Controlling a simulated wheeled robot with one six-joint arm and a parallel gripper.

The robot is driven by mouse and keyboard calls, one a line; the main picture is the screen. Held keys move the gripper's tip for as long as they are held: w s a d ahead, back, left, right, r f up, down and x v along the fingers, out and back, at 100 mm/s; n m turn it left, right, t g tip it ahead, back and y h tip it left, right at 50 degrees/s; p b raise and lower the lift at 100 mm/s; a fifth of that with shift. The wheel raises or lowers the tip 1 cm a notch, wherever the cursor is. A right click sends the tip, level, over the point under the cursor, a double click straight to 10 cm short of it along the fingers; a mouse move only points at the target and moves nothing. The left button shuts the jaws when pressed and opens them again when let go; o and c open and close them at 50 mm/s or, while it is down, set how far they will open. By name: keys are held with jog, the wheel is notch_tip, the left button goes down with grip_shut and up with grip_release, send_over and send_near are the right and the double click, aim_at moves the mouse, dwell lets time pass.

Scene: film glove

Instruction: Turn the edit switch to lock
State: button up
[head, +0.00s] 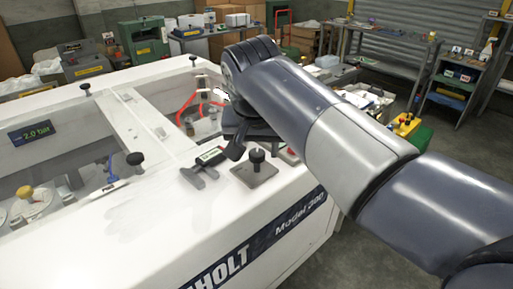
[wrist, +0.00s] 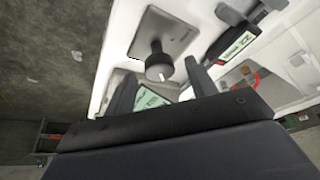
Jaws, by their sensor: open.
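A black rotary knob (head: 256,157) stands on a grey square plate (head: 247,177) at the near right corner of the white machine. The knob also shows in the wrist view (wrist: 158,66), with a small white mark on its end. No edit or lock lettering is legible, so I cannot tell for sure that this is the edit switch. My gripper (head: 236,148) is above the machine top, just left of and behind the knob in the head view. In the wrist view my gripper (wrist: 163,92) has its two dark fingers apart, with the knob showing beyond the gap between them. Nothing is between the fingers.
Open wells with a red cable (head: 187,103) and a yellow-topped knob (head: 25,192) lie farther left. A pressure display (head: 31,132) reads 2.0 bar. Shelves stand behind.

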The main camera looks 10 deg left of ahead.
jog(key=shift+w+f, duration=0.15)
jog(key=shift+f, duration=0.2)
jog(key=shift+c, duration=0.3)
jog(key=c, duration=0.9)
